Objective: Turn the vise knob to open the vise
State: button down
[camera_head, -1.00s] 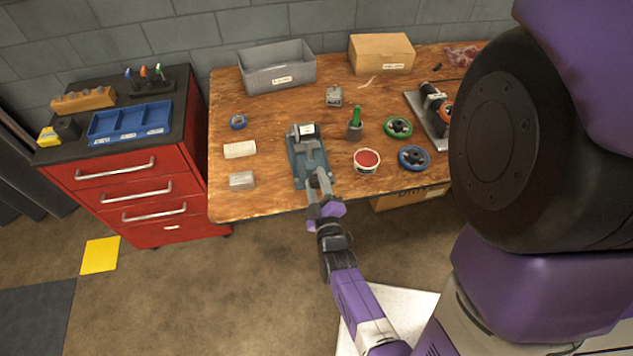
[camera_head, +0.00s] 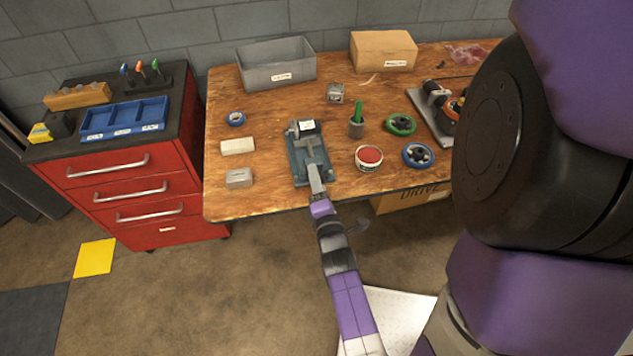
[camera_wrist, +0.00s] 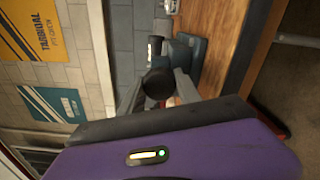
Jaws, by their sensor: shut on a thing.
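The vise (camera_head: 308,152) is a blue-grey block with a dark base near the front edge of the wooden bench in the head view. It also shows in the wrist view (camera_wrist: 192,47). Its knob (camera_wrist: 158,86) is a round black disc between my fingers in the wrist view. My gripper (camera_head: 316,180) reaches the vise's front from below. In the wrist view its two grey fingers are shut on the knob, one on each side. The knob is hidden by my gripper in the head view. I cannot tell how far apart the vise's jaws are.
A red drawer cabinet (camera_head: 120,190) stands left.

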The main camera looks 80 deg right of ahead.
jog(key=shift+f+n+b, duration=0.2)
jog(key=shift+n+b, duration=0.5)
jog(key=shift+n, duration=0.5)
jog(key=shift+r, duration=0.1)
jog(key=c, duration=0.9)
grip_release()
jog(key=b+v, duration=0.1)
jog(key=v, duration=0.6)
jog(key=shift+s+a, duration=0.15)
jog(key=shift+a, duration=0.25)
